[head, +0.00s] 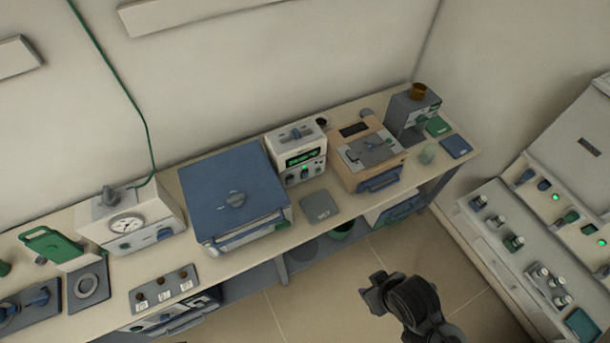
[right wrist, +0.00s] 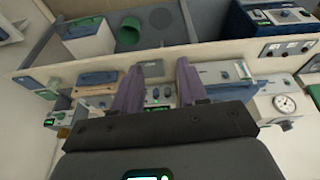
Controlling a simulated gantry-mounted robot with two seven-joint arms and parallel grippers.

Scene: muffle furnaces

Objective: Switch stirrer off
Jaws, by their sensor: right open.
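No device carries a readable stirrer label, so I cannot tell for certain which one is the stirrer. A white box (head: 300,152) with a lit green display, a green lamp and small knobs stands mid-bench. Its knobbed front (right wrist: 158,95) shows between my fingers in the right wrist view, partly hidden. A grey device (head: 411,112) with a brown cup on top stands at the bench's right end. My right gripper (head: 373,293) is in front of the bench, apart from everything. Its two purple fingers (right wrist: 158,66) are spread and empty. My left gripper is not in view.
A blue-topped box (head: 233,193), a wooden-sided box (head: 369,155) and a dial gauge unit (head: 130,222) share the bench. A sloped console (head: 505,232) with knobs and green lamps stands at right. The floor (head: 330,283) between is clear.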

